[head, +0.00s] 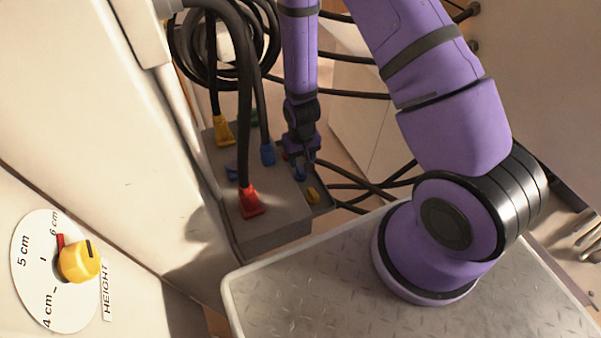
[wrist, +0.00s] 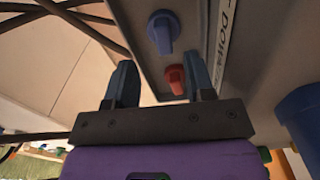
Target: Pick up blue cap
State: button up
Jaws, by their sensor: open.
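A blue cap (wrist: 161,32) with a raised grip lies on a grey surface at the top middle of the wrist view, beyond my fingertips. A red cap (wrist: 175,79) shows closer in, between the fingers. My gripper (wrist: 160,68) is open with nothing between its fingers that I can see held. In the head view my gripper (head: 300,158) points down over the right edge of the grey box. A small blue piece (head: 299,174) shows just under it, most likely the cap, partly hidden by the fingers.
The grey box (head: 275,222) carries red (head: 250,202), yellow (head: 223,133) and blue (head: 267,154) plugs with black cables. A yellow cap (head: 313,194) lies beside my gripper. A blue cylinder (wrist: 305,112) stands at the right of the wrist view. A height dial (head: 52,268) is at left.

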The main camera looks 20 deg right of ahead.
aim_at(300, 169)
jog(key=shift+s+a+f, duration=0.1)
jog(key=shift+a+f, duration=0.05)
jog(key=shift+f, duration=1.2)
jog(key=shift+s+a+f, duration=0.1)
jog(key=shift+a+f, duration=0.05)
jog(key=shift+f, duration=1.15)
jog(key=shift+c, duration=0.2)
grip_shut()
